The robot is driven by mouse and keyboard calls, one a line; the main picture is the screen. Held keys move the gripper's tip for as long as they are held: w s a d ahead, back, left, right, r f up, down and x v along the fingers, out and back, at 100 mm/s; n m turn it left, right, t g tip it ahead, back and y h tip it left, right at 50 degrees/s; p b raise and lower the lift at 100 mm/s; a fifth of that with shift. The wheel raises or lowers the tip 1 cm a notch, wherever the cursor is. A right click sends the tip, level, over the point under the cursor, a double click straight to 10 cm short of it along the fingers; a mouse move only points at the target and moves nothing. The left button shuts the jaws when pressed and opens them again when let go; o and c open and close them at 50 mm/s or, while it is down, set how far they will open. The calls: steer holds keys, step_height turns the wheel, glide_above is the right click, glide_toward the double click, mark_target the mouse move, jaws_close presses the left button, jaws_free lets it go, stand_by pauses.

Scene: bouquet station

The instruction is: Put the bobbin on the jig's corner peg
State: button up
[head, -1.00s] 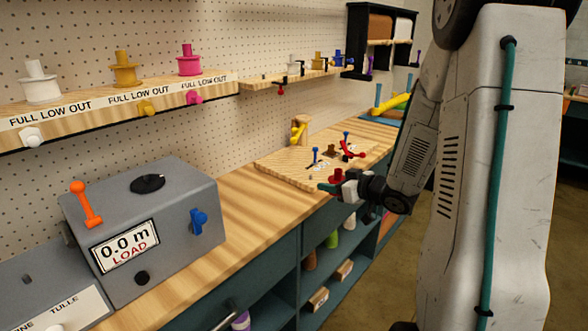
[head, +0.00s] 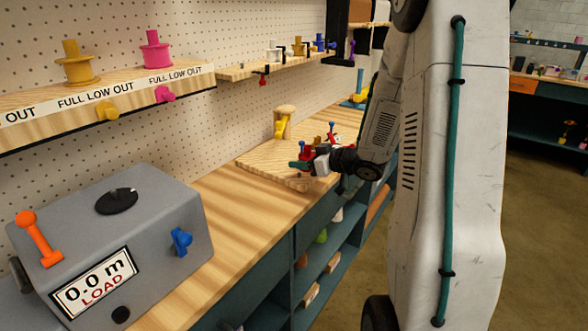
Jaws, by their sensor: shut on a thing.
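My gripper (head: 302,163) is small and far off in the head view, at the end of my arm. It is shut on a red bobbin (head: 304,149), which looks upright. The wooden jig board (head: 262,163) lies on the bench behind and below it. The bobbin shows in front of the board's right part; I cannot tell its height above it. Red and blue fittings (head: 332,136) stand on the board just right of the bobbin, partly hidden by my gripper. I cannot make out the corner peg; my gripper and arm cover part of the board.
A yellow fitting with a round wooden top (head: 284,122) stands at the board's back. A grey metering box (head: 120,240) with an orange lever fills the near bench. Shelves with bobbins (head: 77,64) run along the pegboard. The bench between box and board is clear.

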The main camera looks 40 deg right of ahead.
mark_target(295, 175)
steer(key=x, duration=0.3)
steer(key=shift+w+a+r, duration=0.1)
steer(key=shift+w+r, duration=0.1)
steer(key=shift+r, duration=0.1)
steer(key=shift+f, duration=1.75)
steer(key=shift+s+f, duration=0.1)
steer(key=shift+f, duration=0.05)
steer(key=o, duration=1)
steer(key=shift+c, duration=0.2)
